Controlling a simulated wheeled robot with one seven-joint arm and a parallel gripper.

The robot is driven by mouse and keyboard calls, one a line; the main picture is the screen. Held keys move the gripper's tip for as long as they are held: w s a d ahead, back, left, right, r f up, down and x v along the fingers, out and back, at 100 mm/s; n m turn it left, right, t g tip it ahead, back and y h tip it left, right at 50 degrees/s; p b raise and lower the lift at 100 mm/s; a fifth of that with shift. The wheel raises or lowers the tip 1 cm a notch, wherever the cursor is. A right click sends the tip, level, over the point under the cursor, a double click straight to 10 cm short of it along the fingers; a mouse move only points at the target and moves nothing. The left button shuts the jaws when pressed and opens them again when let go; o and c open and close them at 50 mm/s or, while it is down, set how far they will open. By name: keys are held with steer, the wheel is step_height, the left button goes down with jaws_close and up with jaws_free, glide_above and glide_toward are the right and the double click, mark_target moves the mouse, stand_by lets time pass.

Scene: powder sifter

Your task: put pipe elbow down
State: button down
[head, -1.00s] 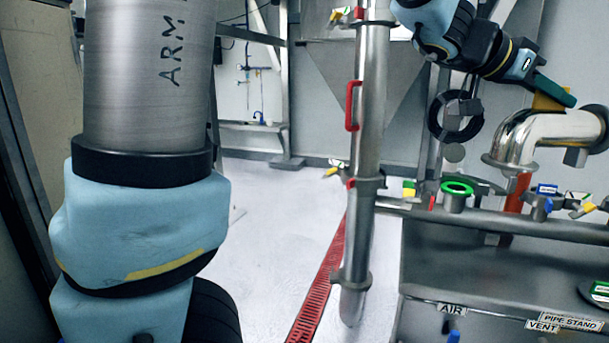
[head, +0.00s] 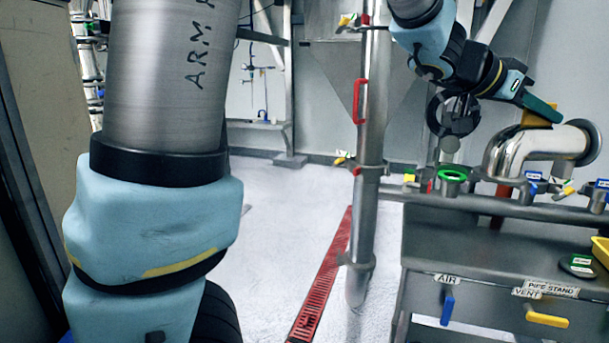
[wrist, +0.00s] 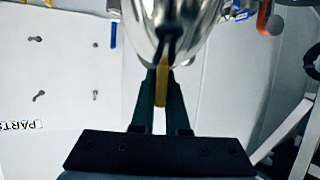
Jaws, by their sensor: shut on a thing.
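The pipe elbow (head: 520,146) is a shiny, bent metal pipe with a yellow tab (head: 543,112) on top. My gripper (head: 545,110) is shut on this tab and the elbow hangs beneath. One end of the elbow points down over the bench's pipe rail (head: 470,203), and the other points right. I cannot tell whether its lower end touches anything. In the wrist view the elbow (wrist: 178,18) fills the top middle, with the yellow tab (wrist: 161,84) between my dark green fingers (wrist: 161,100). A "PIPE STAND" label (head: 552,288) is on the bench front.
A green-ringed port (head: 453,174) stands on the rail left of the elbow. Small valves with blue and yellow handles (head: 566,187) are close on the right. A vertical steel pipe (head: 369,130) with a red handle stands left of the bench. The white floor (head: 285,225) is clear.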

steer(key=w+a+f+n+t, duration=0.2)
steer(key=w+a+f, duration=0.1)
steer(key=w+f, duration=0.45)
steer(key=w+a+f+n+t, duration=0.1)
steer(key=w+a+f+t, duration=0.15)
steer(key=w+f, duration=0.5)
steer(key=w+a+f+n+t+y, duration=0.2)
steer(key=w+a+f+n, duration=0.15)
steer(key=a+f, duration=0.35)
steer(key=w+a+f+n+t+y, duration=0.2)
steer(key=w+a+f+t, duration=0.15)
steer(key=a+f, duration=0.35)
steer(key=w+a+f+n+t+y, duration=0.1)
steer(key=w+a+f+n+y, duration=0.15)
steer(key=a+f, duration=0.6)
steer(key=w+a+f+n+t+y, duration=0.1)
steer(key=a+f+n+t+y, duration=0.2)
steer(key=a, duration=1)
steer(key=s+a+f+n+y, duration=0.3)
steer(key=a+f+n+y, duration=0.15)
steer(key=a, duration=0.55)
steer(key=shift+m+g+h, duration=0.3)
steer(key=shift+m+g, duration=0.1)
steer(key=shift+m, duration=0.05)
steer(key=v, duration=0.5)
steer(key=shift+s+a+r, duration=0.1)
steer(key=shift+s+a, duration=0.1)
steer(key=shift+a, duration=0.1)
